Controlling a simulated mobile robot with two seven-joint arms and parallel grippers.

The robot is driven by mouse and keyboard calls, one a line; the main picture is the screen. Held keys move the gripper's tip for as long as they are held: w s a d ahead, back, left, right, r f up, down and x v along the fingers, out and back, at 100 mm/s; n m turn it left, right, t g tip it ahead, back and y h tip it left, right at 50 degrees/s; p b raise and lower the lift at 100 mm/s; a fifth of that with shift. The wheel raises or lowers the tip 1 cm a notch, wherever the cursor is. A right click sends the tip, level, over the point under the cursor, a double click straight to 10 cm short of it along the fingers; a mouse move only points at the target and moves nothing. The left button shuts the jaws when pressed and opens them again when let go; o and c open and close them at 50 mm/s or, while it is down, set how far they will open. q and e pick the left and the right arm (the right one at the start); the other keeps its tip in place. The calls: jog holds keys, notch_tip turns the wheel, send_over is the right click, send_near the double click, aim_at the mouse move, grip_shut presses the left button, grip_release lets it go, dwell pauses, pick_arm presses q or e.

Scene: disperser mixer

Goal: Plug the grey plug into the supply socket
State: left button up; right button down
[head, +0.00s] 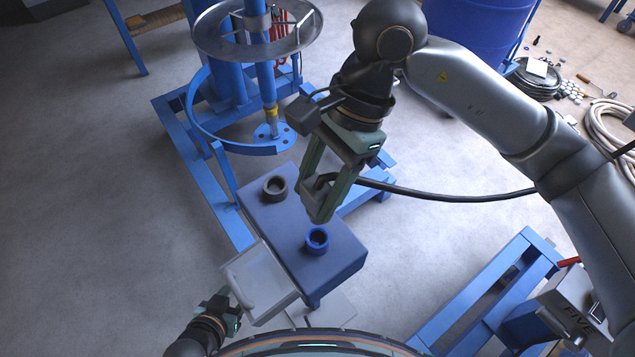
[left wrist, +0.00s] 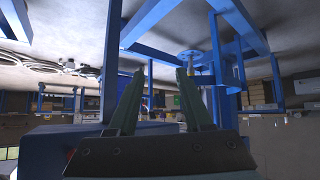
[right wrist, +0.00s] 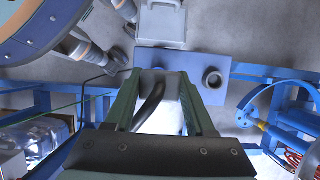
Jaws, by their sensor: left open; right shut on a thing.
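My right gripper (head: 320,215) is shut on the grey plug (head: 318,186), above a blue box (head: 340,258). A black cable (head: 440,195) runs from the plug to the right. In the right wrist view the plug (right wrist: 167,88) lies between the fingers, partly hidden. The box top carries a blue ring-shaped socket (head: 317,239) below the gripper and a dark grey one (head: 275,187) at the upper left. I cannot tell by label which is the supply socket. The plug is apart from both.
A blue frame (head: 490,290) is at the lower right. A blue drum (head: 478,35) and coiled hoses (head: 607,130) are at the back right. The left floor is clear.

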aim_at(317, 212)
jog(key=shift+f+b, duration=0.25)
jog(key=shift+b, duration=0.4)
notch_tip(317, 212, down, 4)
jog(key=b, duration=0.4)
jog(key=shift+f+b, duration=0.35)
jog(key=shift+b, duration=0.1)
jog(key=shift+f, duration=0.2)
jog(key=shift+f+b, duration=0.1)
jog(key=shift+b, duration=0.2)
jog(key=shift+b, duration=0.35)
